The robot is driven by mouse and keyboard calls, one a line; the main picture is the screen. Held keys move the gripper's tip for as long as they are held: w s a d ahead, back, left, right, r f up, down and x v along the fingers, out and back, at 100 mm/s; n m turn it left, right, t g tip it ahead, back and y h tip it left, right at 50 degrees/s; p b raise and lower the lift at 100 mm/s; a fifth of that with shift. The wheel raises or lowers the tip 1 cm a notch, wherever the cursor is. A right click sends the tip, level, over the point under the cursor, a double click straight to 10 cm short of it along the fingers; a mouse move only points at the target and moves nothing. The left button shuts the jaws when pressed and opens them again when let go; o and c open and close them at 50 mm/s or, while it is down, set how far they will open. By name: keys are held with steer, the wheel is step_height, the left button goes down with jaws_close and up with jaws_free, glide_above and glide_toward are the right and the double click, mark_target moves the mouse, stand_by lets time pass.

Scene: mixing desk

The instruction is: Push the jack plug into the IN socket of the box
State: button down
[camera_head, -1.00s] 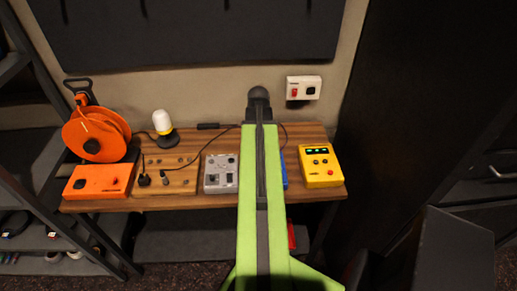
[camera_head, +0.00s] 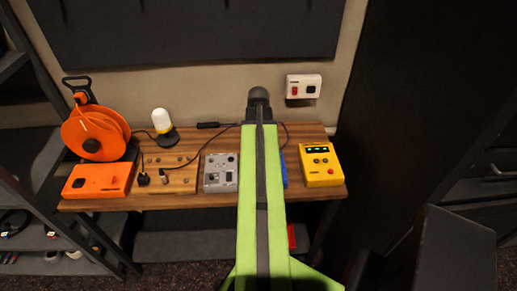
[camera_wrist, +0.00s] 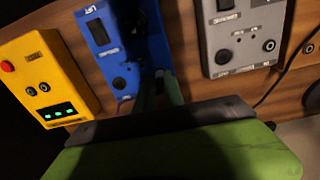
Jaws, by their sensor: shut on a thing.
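In the wrist view my gripper (camera_wrist: 158,78) reaches over the lower edge of a blue box (camera_wrist: 101,60) with its fingers close together. They are shut on a small dark thing, taken as the jack plug; its shape and tip are too dark to make out. I cannot tell whether it touches the box or sits in a socket. The blue box has a dark window and a round socket near the fingers. No IN label is readable. In the head view my arm covers the gripper and most of the blue box (camera_head: 285,170).
A yellow box (camera_head: 322,164) with green lights stands to the right of the blue box, and a grey box (camera_head: 220,172) to its left. Further left are a wooden panel (camera_head: 185,186), an orange box (camera_head: 98,180), a reel (camera_head: 95,133) and a lamp (camera_head: 163,127).

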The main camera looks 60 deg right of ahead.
steer(key=shift+f, duration=0.15)
steer(key=c, duration=1.3)
jaws_free()
steer(key=shift+c, duration=0.2)
step_height(320, 180, up, 18)
steer(key=p, duration=1.7)
steer(key=shift+f, duration=0.15)
steer(key=shift+f, duration=0.1)
